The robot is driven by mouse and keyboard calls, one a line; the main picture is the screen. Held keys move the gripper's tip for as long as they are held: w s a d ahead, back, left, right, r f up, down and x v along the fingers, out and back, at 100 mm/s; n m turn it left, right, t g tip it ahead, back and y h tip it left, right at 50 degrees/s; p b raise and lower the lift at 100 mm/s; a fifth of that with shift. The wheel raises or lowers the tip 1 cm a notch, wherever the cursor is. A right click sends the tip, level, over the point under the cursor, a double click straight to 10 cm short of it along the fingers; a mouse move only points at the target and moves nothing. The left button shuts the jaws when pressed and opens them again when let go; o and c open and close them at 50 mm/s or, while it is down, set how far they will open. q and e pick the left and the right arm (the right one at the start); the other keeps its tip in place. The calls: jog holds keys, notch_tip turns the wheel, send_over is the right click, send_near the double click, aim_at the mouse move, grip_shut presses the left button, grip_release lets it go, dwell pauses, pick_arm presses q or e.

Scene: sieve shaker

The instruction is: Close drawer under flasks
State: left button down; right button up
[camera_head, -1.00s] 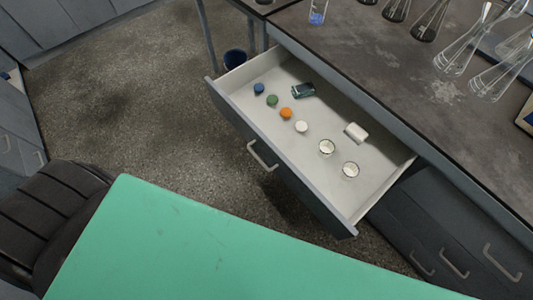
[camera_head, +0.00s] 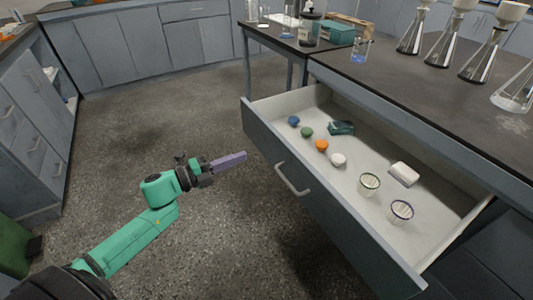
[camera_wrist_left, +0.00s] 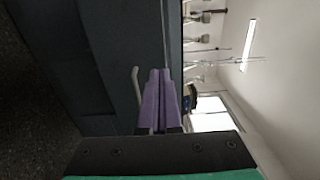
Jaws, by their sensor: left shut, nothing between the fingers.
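The drawer (camera_head: 345,223) is pulled far out from under the dark-topped bench. Its front is grey with a metal bar handle (camera_head: 291,180). Flasks (camera_head: 439,38) stand on the bench above it. My left gripper (camera_head: 243,156) has shut purple fingers, empty, in the air just left of the drawer front and apart from it. In the left wrist view, the purple fingers (camera_wrist_left: 157,98) point toward the dark drawer front (camera_wrist_left: 115,60), with the handle (camera_wrist_left: 138,85) beside them. My right gripper is not in view.
Inside the drawer lie coloured caps (camera_head: 321,146), a dark green item (camera_head: 341,128), a white block (camera_head: 404,173) and two small cups (camera_head: 369,184). A beaker (camera_head: 360,50) stands near the bench edge (camera_head: 420,122). Open floor (camera_head: 150,120) lies left of the drawer.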

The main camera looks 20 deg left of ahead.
aim_at(279, 142)
pick_arm(q)
jog(key=x, duration=1.1)
jog(key=shift+a+b, duration=0.1)
jog(key=shift+b, duration=0.3)
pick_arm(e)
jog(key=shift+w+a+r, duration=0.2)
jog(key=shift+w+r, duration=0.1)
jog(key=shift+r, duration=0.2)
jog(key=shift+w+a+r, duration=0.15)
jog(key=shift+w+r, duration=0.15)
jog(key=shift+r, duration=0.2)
pick_arm(q)
jog(key=shift+w, duration=0.1)
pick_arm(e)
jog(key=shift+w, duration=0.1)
